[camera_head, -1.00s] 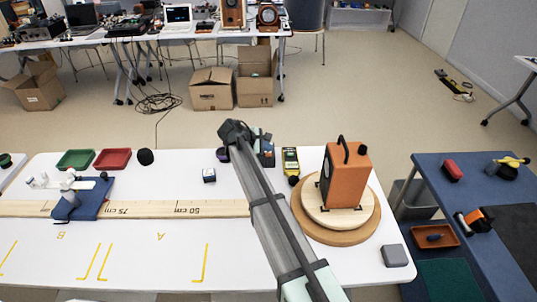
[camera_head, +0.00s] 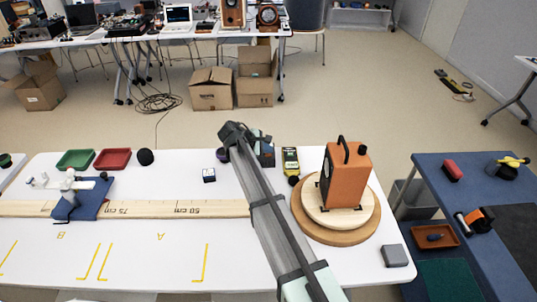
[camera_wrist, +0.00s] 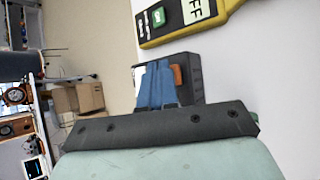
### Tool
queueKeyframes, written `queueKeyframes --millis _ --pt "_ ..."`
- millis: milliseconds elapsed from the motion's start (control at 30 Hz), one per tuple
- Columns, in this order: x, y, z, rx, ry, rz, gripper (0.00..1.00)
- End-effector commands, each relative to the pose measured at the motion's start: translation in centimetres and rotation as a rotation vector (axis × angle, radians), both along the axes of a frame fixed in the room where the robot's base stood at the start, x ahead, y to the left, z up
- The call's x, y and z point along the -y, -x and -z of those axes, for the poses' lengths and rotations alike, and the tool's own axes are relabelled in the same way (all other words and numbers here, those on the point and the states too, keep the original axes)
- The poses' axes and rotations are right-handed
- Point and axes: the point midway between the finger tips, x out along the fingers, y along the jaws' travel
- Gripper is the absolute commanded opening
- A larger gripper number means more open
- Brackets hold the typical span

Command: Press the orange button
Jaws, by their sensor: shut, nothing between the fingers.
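The orange button (camera_wrist: 180,76) sits on a dark box (camera_wrist: 194,74) in the wrist view. My gripper (camera_wrist: 155,64) shows there as two blue fingers, shut together with nothing between them. The fingers lie just left of the button in the picture and cover part of the box. I cannot tell whether they touch the box. In the head view the dark box (camera_head: 267,158) stands at the back edge of the white table, partly hidden by my arm. The button and fingertips are not clear there.
A yellow meter (camera_head: 290,162) stands close to the box; its green button and OFF label show in the wrist view (camera_wrist: 185,14). An orange speaker (camera_head: 346,178) stands on a round wooden turntable (camera_head: 373,222).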

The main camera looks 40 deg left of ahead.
Motion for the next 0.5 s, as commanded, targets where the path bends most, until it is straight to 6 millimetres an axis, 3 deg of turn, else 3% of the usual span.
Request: queueKeyframes --millis 500 --pt "0.02 0.01 0.61 -0.002 0.001 0.0 0.0"
